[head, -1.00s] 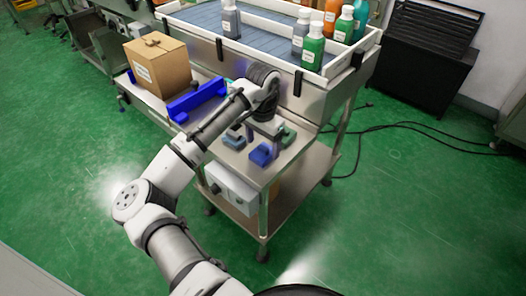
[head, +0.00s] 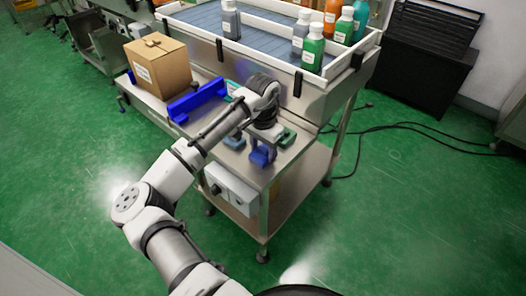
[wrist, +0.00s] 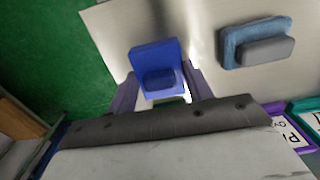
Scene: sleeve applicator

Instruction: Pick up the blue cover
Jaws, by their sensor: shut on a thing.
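The blue cover (head: 262,158) is a small blue piece with a raised block, near the front corner of the steel table. It also shows in the wrist view (wrist: 152,55), with its raised block between the two fingers. My gripper (head: 262,148) points down over it and is shut on it. In the wrist view the fingers (wrist: 160,92) stand on both sides of the block. I cannot tell whether the cover is clear of the table top.
A green piece (head: 288,138) sits right of my gripper. A blue bracket (head: 197,101) and a cardboard box (head: 158,68) stand farther left. The bottle conveyor (head: 270,42) rises behind.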

